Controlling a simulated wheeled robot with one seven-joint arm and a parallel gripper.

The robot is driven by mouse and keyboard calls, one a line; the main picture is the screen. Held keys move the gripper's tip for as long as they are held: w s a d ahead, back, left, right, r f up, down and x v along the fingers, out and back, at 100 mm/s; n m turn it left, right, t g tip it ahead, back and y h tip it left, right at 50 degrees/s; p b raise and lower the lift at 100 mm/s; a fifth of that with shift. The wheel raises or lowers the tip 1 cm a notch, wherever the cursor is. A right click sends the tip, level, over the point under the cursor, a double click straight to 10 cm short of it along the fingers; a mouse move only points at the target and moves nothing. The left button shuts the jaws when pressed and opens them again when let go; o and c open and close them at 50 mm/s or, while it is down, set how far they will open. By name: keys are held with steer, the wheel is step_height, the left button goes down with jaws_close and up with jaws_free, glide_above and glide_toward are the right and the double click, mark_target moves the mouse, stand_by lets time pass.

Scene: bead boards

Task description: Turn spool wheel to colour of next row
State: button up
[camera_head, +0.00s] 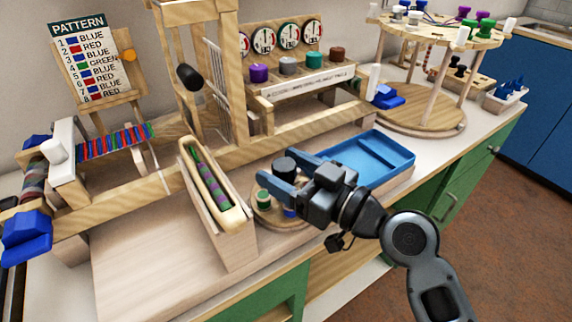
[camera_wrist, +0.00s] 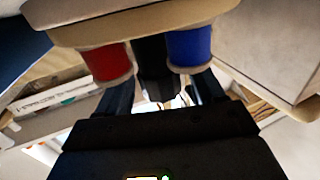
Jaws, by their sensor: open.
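The spool wheel (camera_head: 262,214) is a round wooden disc low beside the bench block, partly hidden by my gripper. In the wrist view, a red spool (camera_wrist: 107,62) and a blue spool (camera_wrist: 190,47) flank a dark post (camera_wrist: 152,55) under the wooden disc (camera_wrist: 130,28). My gripper (camera_head: 277,180) is open around the knob area; contact cannot be told. The pattern board (camera_head: 92,60) lists rows by colour; an orange marker (camera_head: 129,55) sits beside it.
A wooden shuttle (camera_head: 215,190) with green and purple thread rests on a block left of the wheel. A blue tray (camera_head: 385,143) lies right of my gripper. The loom frame (camera_head: 130,200) stands behind. A tiered round rack (camera_head: 425,115) stands at the back right.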

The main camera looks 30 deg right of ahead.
steer(key=c, duration=1)
steer(key=shift+o, duration=0.2)
steer(key=shift+r+h+p, duration=0.1)
steer(key=shift+h+p, duration=0.2)
steer(key=shift+p, duration=0.3)
steer(key=m+h+p, duration=0.2)
steer(key=p, duration=0.1)
steer(key=h+p, duration=0.1)
steer(key=p, duration=0.1)
steer(key=shift+r+m+t, duration=0.25)
steer(key=shift+m+t, duration=0.15)
steer(key=m+h+p, duration=0.2)
steer(key=h+p, duration=0.1)
steer(key=p, duration=0.4)
steer(key=shift+h, duration=0.4)
steer(key=shift+f+m+h+p, duration=0.2)
steer(key=shift+m+h+p, duration=0.5)
steer(key=shift+h+p, duration=0.35)
steer(key=shift+f+m+g+h+p, duration=0.1)
steer(key=shift+m+g+h+p, duration=0.25)
steer(key=shift+h, duration=0.2)
steer(key=shift+a+m+g+h, duration=0.1)
steer(key=shift+m+g+h, duration=0.35)
steer(key=shift+h, duration=0.45)
